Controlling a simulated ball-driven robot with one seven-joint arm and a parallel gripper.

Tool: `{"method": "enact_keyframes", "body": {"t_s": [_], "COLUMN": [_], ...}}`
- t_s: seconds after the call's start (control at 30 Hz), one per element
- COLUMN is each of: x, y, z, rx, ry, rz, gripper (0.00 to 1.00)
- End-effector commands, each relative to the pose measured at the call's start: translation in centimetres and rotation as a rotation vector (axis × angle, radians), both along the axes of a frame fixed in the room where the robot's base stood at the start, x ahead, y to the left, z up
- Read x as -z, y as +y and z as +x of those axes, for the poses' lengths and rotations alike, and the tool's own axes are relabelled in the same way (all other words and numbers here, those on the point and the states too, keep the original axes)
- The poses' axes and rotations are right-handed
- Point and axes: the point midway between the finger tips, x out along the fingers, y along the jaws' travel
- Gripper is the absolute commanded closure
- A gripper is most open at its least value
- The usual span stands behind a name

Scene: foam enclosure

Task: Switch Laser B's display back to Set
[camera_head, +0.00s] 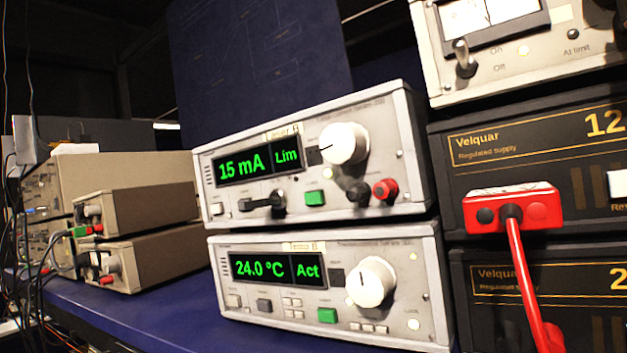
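The Laser B unit (408,125) is a pale box stacked on a similar one in the middle of the camera view. Its label is small and partly blurred. Its lit green display (242,167) reads "15 mA", with "Lim" in the small right-hand window (287,156). A large white knob (344,143) is right of the display. Below are a small pale button (217,209), a dark lever-like part (262,202), a green button (315,198), and black and red terminals (385,190). My gripper is not in view.
Below, the Temp B unit (425,300) reads "24.0 °C Act". Right stand dark Velquar supplies (545,150) with a red plug (512,208) and cable, under a pale meter unit (525,75). Beige boxes (150,210) and cables are left. Blue bench surface (140,310) shows in front.

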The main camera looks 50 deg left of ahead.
Motion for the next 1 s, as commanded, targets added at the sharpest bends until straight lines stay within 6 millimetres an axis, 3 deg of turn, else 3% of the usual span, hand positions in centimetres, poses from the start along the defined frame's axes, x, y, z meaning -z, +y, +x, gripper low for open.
{"method": "enact_keyframes", "body": {"t_s": [0.3,0.53,1.0], "x": [0.0,0.0,0.0], "y": [0.0,0.0,0.0], "z": [0.0,0.0,0.0], "rx": [0.0,0.0,0.0], "ry": [0.0,0.0,0.0], "rz": [0.0,0.0,0.0], "gripper": [0.48,1.0,1.0]}}
